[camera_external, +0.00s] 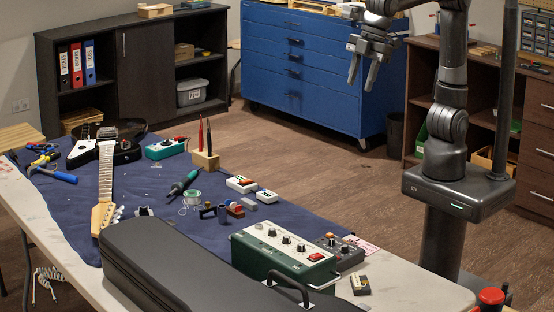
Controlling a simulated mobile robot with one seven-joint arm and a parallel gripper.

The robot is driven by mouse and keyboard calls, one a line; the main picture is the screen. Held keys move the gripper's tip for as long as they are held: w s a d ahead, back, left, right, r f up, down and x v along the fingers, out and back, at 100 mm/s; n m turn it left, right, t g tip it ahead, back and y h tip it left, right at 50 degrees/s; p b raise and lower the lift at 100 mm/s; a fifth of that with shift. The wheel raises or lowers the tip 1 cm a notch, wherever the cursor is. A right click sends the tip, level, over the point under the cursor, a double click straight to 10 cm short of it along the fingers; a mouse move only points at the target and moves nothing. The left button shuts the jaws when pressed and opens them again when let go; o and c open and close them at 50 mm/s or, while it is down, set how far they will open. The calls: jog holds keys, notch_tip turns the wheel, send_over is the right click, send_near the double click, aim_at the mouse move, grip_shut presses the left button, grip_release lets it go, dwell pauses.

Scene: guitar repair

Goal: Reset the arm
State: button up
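My gripper (363,72) is at the top of the view, right of centre. Its two fingers point down and are spread apart, with nothing between them. It hangs in the air in front of the blue drawer cabinet (300,62), beyond the table's far edge and clear of the table. My arm rises from its base at the right and bends over to the left at the top of the picture. The upper part of the arm is cut off by the frame.
The table (405,275) holds a blue mat (150,185), a black guitar (106,170), a black case (190,265), a green amplifier box (285,258), and several small tools and parts. A dark shelf unit (140,70) stands behind. The floor between table and cabinets is clear.

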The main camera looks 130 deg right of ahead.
jog(key=s+d+f+m+t, duration=0.1)
jog(key=s+f, duration=0.4)
jog(key=s, duration=0.6)
jog(key=s+d+f+m+t, duration=0.1)
jog(key=s+f, duration=0.4)
jog(key=s, duration=0.6)
jog(key=shift+s+d+f+y, duration=0.25)
jog(key=shift+d+f+y, duration=0.05)
jog(key=shift+d, duration=0.2)
jog(key=shift+w+r, duration=0.1)
jog(key=shift+r, duration=0.05)
